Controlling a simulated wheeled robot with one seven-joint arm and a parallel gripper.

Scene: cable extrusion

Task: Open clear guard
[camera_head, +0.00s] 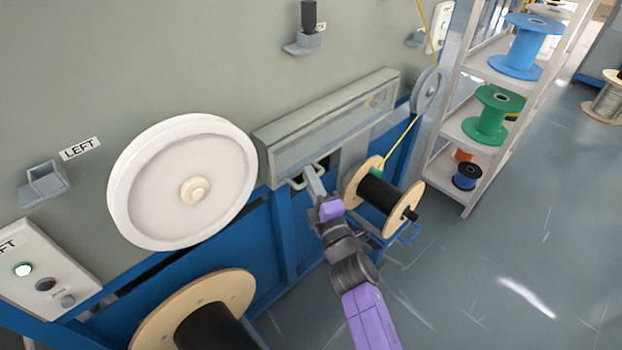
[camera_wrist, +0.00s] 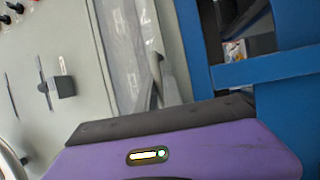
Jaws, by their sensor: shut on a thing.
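The clear guard (camera_head: 335,124) is a long, see-through box-like cover with a grey frame on the machine's wall, between the white wheel and the small grey pulley. It looks lowered over its recess. A pale handle (camera_head: 294,181) sticks out below its lower left part. My gripper (camera_head: 311,173) is at this handle, reaching up from below, and is shut on it. In the wrist view the clear guard (camera_wrist: 124,50) runs up and down left of centre.
A large white wheel (camera_head: 182,182) is left of the guard. A wooden spool of black cable (camera_head: 378,190) sits just right of my arm, and another wooden spool (camera_head: 195,312) is at the lower left. A shelf with coloured spools (camera_head: 490,115) stands right. Open floor (camera_head: 500,240) lies at right.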

